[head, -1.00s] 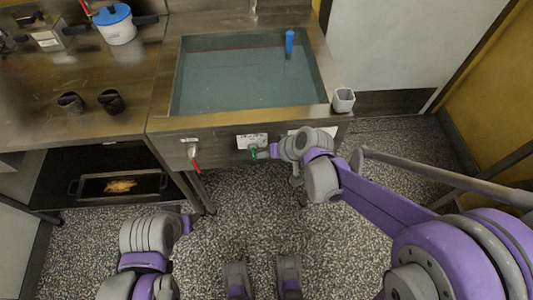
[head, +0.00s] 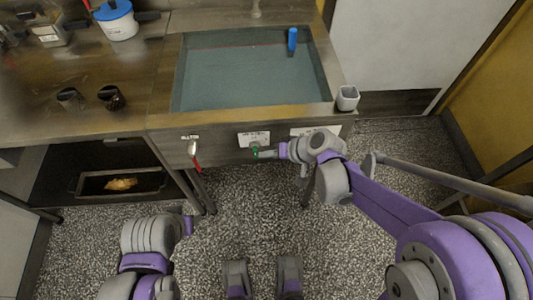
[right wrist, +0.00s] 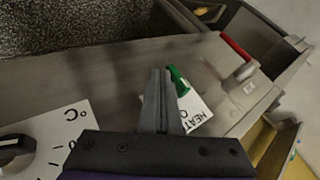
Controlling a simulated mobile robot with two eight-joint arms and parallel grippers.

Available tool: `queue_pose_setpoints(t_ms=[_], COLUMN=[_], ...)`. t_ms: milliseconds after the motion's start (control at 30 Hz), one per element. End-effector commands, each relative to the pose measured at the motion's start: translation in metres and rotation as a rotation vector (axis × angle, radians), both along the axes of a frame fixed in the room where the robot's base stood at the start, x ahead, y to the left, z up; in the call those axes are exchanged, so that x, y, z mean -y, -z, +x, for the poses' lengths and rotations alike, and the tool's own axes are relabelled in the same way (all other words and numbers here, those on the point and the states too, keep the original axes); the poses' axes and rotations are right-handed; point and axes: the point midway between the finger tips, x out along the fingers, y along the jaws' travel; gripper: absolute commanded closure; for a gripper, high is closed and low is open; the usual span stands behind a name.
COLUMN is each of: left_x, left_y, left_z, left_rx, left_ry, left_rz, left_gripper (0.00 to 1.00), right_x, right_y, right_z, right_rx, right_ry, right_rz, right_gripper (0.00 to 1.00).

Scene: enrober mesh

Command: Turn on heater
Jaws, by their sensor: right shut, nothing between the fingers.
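The green heater switch (head: 255,152) sits on the front panel of the sink-like basin unit, below a white label (head: 254,139). In the right wrist view the green lever (right wrist: 178,80) stands beside a label reading "HEAT" (right wrist: 196,113), partly covered by my fingers. My right gripper (head: 268,154) is shut and empty, just right of the switch. In the right wrist view its fingers (right wrist: 160,95) are right beside the lever; I cannot tell whether they touch. My left arm is low at the left, and its gripper's (head: 187,224) fingers do not show clearly.
A red-handled valve (head: 195,155) is left on the same panel. A dial (right wrist: 15,147) with a °C label is near my right gripper. The water basin (head: 180,75) holds a blue-topped item (head: 292,40).

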Motion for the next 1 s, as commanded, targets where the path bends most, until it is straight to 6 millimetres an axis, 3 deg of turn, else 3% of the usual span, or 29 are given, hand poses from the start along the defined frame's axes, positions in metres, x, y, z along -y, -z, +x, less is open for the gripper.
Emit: queue_pose_setpoints(t_ms=[1000], left_x=[0.0], left_y=[0.047], left_z=[0.001], left_rx=[-0.016], left_ry=[0.0], left_rz=[0.0], left_gripper=[0.5], right_x=[-0.001], right_y=[0.013], right_z=[0.0], right_rx=[0.0], right_ry=[0.001], right_rz=[0.331], right_gripper=[1.0])
